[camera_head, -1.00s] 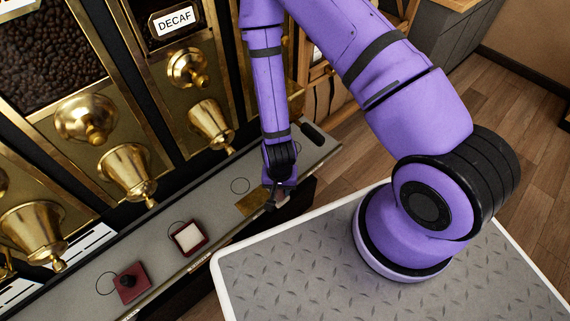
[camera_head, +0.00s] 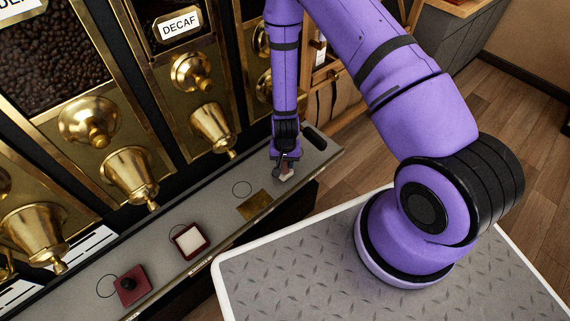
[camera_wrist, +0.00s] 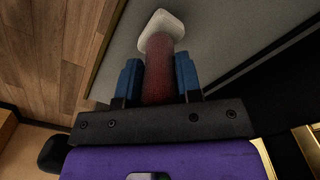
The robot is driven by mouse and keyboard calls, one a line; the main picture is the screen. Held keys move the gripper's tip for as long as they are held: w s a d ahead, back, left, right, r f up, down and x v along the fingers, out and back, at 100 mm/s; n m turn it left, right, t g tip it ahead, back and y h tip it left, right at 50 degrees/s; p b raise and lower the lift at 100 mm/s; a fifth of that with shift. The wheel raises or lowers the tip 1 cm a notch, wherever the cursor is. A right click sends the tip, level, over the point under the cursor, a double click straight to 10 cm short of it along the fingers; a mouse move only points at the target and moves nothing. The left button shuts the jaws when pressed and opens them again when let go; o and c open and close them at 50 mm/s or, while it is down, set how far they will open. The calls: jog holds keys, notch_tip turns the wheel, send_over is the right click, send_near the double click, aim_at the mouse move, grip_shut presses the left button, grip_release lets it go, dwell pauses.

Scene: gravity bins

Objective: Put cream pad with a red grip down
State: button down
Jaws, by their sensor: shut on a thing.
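My gripper (camera_head: 286,163) is over the far right part of the grey shelf. In the wrist view its blue fingers (camera_wrist: 158,82) are shut on the red grip (camera_wrist: 158,65), one on each side. The cream pad (camera_wrist: 161,20) is at the far end of the grip, against the grey shelf surface in the picture. In the head view only a small pale bit of the pad (camera_head: 287,174) shows below the fingers. I cannot tell whether the pad touches the shelf.
The grey shelf (camera_head: 215,213) also holds a brass plate (camera_head: 254,205), an open dark red box with a cream inside (camera_head: 189,240) and a dark red block with a black knob (camera_head: 131,285). Brass bin spouts (camera_head: 213,130) hang above its back edge. A black oblong (camera_head: 313,137) lies at the far end.

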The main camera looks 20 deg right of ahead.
jog(key=shift+f, duration=0.8)
jog(key=shift+f, duration=0.15)
jog(key=c, duration=0.8)
grip_release()
notch_tip(320, 180, up, 12)
jog(key=shift+r, duration=0.25)
